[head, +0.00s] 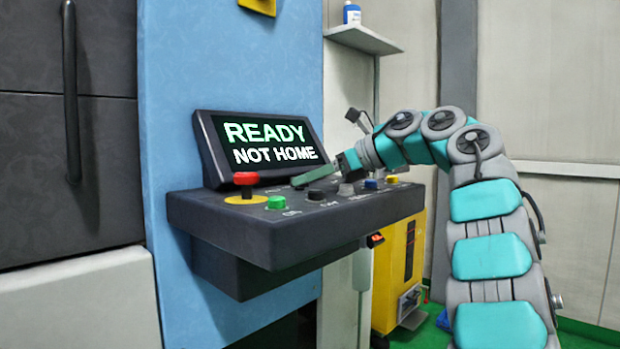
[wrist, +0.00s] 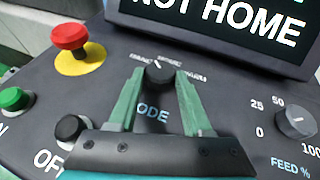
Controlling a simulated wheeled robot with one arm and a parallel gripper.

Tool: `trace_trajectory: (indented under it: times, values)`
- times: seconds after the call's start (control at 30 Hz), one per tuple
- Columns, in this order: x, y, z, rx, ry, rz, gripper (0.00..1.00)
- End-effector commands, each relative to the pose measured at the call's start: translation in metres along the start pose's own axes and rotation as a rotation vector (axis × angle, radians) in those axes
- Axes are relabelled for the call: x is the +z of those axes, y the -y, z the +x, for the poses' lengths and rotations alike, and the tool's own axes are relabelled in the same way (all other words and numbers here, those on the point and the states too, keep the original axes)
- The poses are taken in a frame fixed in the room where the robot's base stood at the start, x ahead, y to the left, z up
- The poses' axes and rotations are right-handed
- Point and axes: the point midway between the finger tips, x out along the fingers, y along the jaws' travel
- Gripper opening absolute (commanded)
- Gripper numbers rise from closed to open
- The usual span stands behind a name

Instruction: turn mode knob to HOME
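The mode knob (wrist: 159,76) is a small black dial on the dark panel, with "ODE" readable below it. Its white mark points up and slightly left in the wrist view; the small labels around it are too blurred to read surely. My gripper (wrist: 160,74) is open, with one green fingertip on each side of the knob; I cannot tell whether either touches it. In the head view my gripper (head: 298,182) is low over the panel's back and the knob is hidden. The screen (head: 268,142) reads "READY NOT HOME".
A red emergency button (wrist: 70,40) on a yellow base stands left of the knob. A green button (wrist: 14,98) and a black OFF button (wrist: 70,128) are nearer the front. A grey feed knob (wrist: 295,121) is at right. The screen rises close behind.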

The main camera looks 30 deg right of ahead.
Motion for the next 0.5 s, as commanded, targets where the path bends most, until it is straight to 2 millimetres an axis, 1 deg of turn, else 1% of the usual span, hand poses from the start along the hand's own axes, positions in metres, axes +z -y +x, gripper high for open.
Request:
trace_trajectory:
  times: [0.03,0.07,0.4,0.5]
  values:
    - [0.0,0.0001,0.0,0.0,0.0,0.0,0.41]
    - [0.0,0.0001,0.0,0.0,0.0,0.0,0.38]
    - [0.0,0.0001,-0.0001,0.0,0.0,0.0,0.0]
    - [0.0,0.0,-0.0001,0.0,0.0,0.0,0.0]
